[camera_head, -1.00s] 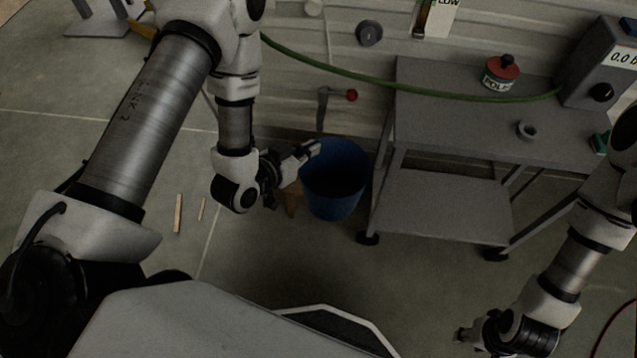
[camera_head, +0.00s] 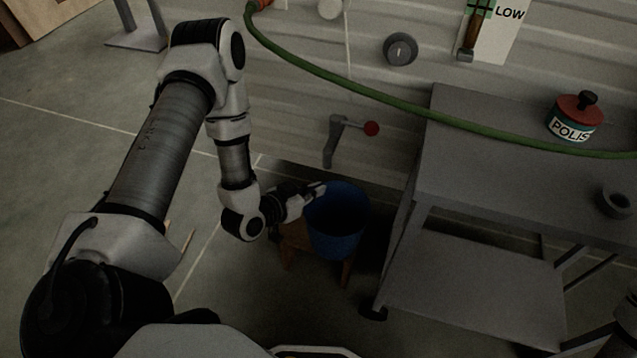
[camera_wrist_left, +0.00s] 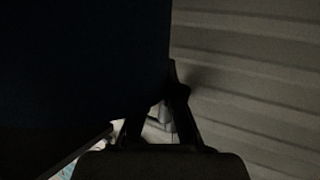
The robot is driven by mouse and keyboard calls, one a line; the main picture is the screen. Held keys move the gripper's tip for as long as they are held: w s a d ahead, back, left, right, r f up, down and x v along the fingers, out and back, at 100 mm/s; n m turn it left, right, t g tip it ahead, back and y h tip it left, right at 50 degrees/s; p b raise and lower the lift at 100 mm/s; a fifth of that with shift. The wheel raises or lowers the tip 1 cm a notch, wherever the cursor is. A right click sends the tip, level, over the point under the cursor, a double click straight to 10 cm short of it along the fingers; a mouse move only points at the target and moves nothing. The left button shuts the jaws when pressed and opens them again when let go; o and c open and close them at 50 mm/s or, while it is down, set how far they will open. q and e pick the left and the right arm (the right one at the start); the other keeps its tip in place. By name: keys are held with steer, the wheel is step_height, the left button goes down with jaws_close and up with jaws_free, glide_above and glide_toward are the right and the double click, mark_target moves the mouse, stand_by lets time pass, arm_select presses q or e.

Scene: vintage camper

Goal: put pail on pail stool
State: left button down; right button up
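The blue pail (camera_head: 337,228) is upright near the middle of the head view, over the wooden pail stool (camera_head: 296,238). Stool legs show at the left of the pail and below it; the pail hides much of the seat. I cannot tell whether the pail's bottom touches the seat. My left gripper (camera_head: 316,190) is at the pail's left rim and shut on it. In the left wrist view the dark pail (camera_wrist_left: 85,65) fills the left side, with the fingers (camera_wrist_left: 158,105) at its edge.
A grey cart (camera_head: 470,265) stands close right of the pail, with a polish tin (camera_head: 574,118) on top. A crank with a red knob (camera_head: 371,129) and a green hose (camera_head: 390,103) are on the wall behind. Floor is open at the left.

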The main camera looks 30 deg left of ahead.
arm_select(q)
steer(key=w+a+f+b, duration=0.4)
steer(key=w+a, duration=0.3)
steer(key=w, duration=0.1)
steer(key=shift+a+f, duration=0.15)
steer(key=shift+f, duration=0.2)
steer(key=c, duration=1.5)
jaws_free()
steer(key=shift+f, duration=0.1)
steer(key=shift+o, duration=0.9)
